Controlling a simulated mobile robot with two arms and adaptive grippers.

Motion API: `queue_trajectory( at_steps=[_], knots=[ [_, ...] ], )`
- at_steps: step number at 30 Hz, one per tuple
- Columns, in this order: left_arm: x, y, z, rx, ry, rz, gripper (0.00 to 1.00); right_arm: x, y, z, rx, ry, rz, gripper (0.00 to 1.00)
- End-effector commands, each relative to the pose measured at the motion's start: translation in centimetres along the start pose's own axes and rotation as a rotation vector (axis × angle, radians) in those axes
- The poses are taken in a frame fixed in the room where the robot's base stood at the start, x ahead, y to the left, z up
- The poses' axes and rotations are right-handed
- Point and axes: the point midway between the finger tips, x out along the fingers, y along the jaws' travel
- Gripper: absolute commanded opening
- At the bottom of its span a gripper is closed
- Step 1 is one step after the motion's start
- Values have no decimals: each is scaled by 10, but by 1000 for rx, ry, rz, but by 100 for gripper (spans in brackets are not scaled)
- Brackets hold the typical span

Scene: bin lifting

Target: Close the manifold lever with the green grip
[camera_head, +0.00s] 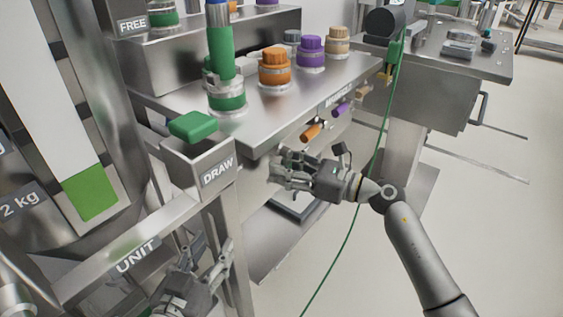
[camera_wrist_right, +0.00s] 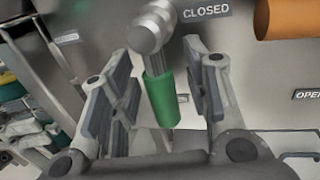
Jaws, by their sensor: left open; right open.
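The manifold lever with the green grip (camera_wrist_right: 160,98) shows in the right wrist view. Its round metal pivot (camera_wrist_right: 148,32) is at the top, just left of a CLOSED label (camera_wrist_right: 207,13). My right gripper (camera_head: 283,172) is open under the bench edge in the head view. In the right wrist view its fingers stand on either side of the green grip, not clamped on it; the right finger is close to it. In the head view I cannot make out the green grip. My left gripper (camera_head: 207,262) is open and empty at the lower left, beneath the DRAW box.
Orange (camera_head: 311,132), purple (camera_head: 341,109) and tan (camera_head: 362,90) grips line the bench front further back. Capped fittings stand on the bench top (camera_head: 300,99). A green cable (camera_head: 371,180) hangs beside my right wrist. The DRAW box (camera_head: 205,165) stands at left. Open floor lies right.

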Motion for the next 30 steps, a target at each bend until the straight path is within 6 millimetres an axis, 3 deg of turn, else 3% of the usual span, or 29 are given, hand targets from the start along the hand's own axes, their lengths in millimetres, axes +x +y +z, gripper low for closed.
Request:
queue_trajectory(
  at_steps=[8,18,30],
  knots=[
    [0,0,1,0,-5,-1,43,0,0,0,0,0,0,43],
    [0,0,1,0,-4,-1,43,0,0,0,1,0,0,0],
    [-1,0,2,0,-20,-1,43,3,2,0,15,-3,-1,0]
  ],
)
